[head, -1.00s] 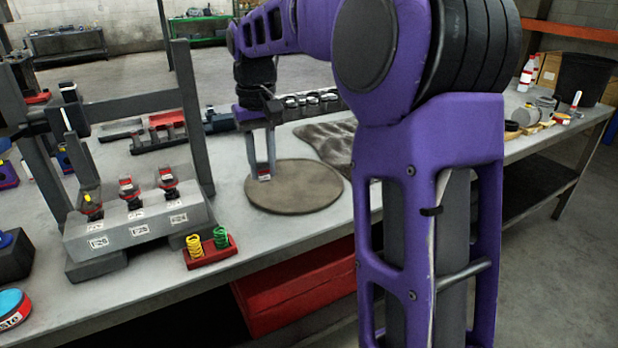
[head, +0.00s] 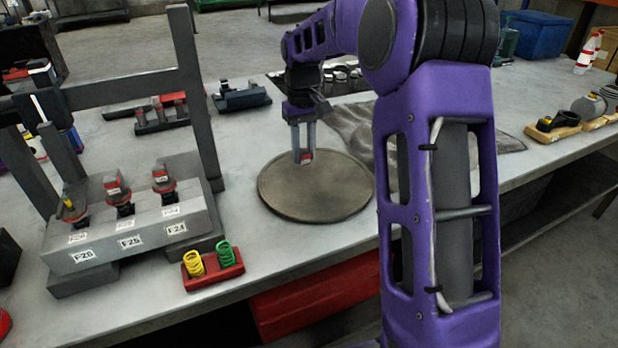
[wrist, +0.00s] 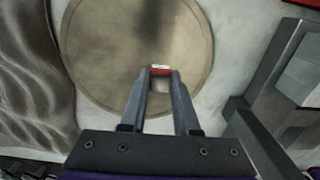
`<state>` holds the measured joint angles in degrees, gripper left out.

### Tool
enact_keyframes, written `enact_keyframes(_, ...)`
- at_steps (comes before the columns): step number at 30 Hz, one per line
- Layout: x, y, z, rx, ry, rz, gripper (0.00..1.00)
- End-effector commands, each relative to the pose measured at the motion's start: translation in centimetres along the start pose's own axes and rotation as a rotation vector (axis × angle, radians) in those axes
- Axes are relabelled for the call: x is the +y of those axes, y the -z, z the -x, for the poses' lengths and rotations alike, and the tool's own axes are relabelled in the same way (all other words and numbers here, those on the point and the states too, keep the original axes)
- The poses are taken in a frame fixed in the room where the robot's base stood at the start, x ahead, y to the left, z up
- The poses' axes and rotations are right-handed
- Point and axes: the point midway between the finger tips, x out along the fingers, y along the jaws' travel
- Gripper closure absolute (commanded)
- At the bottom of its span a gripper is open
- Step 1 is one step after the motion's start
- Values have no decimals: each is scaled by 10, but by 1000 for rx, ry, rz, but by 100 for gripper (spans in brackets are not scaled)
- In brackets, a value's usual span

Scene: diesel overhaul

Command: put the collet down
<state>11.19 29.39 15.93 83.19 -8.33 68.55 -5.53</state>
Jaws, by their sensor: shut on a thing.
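My gripper (head: 303,157) points down over the round brown disc (head: 325,197) on the bench. Its fingers are shut on the collet (head: 307,157), a small piece with a red and pale face showing between the fingertips. In the wrist view the collet (wrist: 160,71) sits at the tips of my gripper (wrist: 159,76), with the disc (wrist: 100,55) behind it. Most of the collet is hidden by the fingers. I cannot tell whether it touches the disc.
A crumpled grey cloth (head: 355,125) lies behind and right of the disc. A grey block (head: 135,235) with labelled slots and a dark upright frame (head: 197,95) stand left. A red holder (head: 213,272) with yellow and green springs sits front left. The disc's front is bare.

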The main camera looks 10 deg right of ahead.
Motion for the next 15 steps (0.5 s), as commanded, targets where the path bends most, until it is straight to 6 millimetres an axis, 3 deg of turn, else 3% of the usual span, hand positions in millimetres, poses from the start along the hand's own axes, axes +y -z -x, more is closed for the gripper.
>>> enact_keyframes(3,0,-1,-23,-2,0,-1,100)
enact_keyframes(8,0,-1,-38,-1,0,-1,100)
enact_keyframes(15,0,-1,-75,-2,0,-2,100)
